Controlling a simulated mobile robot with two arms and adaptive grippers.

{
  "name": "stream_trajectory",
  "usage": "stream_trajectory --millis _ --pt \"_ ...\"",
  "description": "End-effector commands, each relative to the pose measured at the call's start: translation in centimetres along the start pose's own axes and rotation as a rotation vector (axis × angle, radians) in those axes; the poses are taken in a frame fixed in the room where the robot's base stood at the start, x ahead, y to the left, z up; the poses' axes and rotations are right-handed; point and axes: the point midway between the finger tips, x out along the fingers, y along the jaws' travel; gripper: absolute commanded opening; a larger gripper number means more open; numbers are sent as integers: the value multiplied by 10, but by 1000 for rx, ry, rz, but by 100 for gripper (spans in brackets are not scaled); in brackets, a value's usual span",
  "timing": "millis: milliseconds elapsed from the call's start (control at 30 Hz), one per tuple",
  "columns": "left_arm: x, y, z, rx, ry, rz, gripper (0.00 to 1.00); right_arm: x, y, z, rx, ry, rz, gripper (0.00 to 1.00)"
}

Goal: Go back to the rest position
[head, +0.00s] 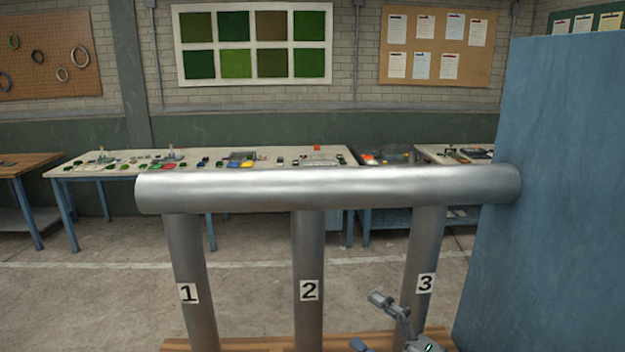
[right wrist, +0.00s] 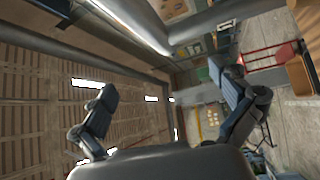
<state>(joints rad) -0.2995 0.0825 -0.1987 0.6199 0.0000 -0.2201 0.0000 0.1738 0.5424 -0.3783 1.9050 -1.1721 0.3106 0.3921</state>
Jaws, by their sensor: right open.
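My right gripper (head: 368,322) is low in the head view, in front of the post marked 3 (head: 424,250) and left of the blue panel (head: 550,190). Its two fingers stand apart with nothing between them. In the right wrist view the same gripper (right wrist: 167,95) shows its fingers spread wide and empty. My left gripper is in neither view.
A thick horizontal metal pipe (head: 320,188) spans the head view on posts marked 1 (head: 190,265), 2 (head: 309,255) and 3, above a wooden board (head: 250,344). Behind are a long cluttered table (head: 120,172) and open floor (head: 110,290).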

Motion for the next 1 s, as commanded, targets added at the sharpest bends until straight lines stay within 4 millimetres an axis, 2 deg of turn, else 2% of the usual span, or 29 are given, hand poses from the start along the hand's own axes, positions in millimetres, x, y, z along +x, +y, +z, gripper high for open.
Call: stream_trajectory --millis 100,167,267,333,400,467,500,600,800,1000 --pt "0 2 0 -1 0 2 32 -23 16 21 218 -253 170 100" --pt "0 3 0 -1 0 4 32 -42 14 36 331 -397 223 100" --pt "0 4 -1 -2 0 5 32 -83 -6 58 527 -648 260 100" --pt "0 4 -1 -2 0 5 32 -116 -32 65 666 -825 245 100" --pt "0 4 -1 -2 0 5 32 -151 -64 63 805 -1000 197 100" --pt "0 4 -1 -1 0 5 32 -181 -92 52 918 -1137 134 100" --pt "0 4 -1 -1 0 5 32 -198 -109 42 986 -1215 85 100" --pt "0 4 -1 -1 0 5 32 -233 -142 14 1119 -1362 -37 100" --pt "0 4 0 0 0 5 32 -278 -179 -44 1295 -1532 -258 100" --pt "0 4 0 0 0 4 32 -310 -196 -100 1424 -1633 -469 100"
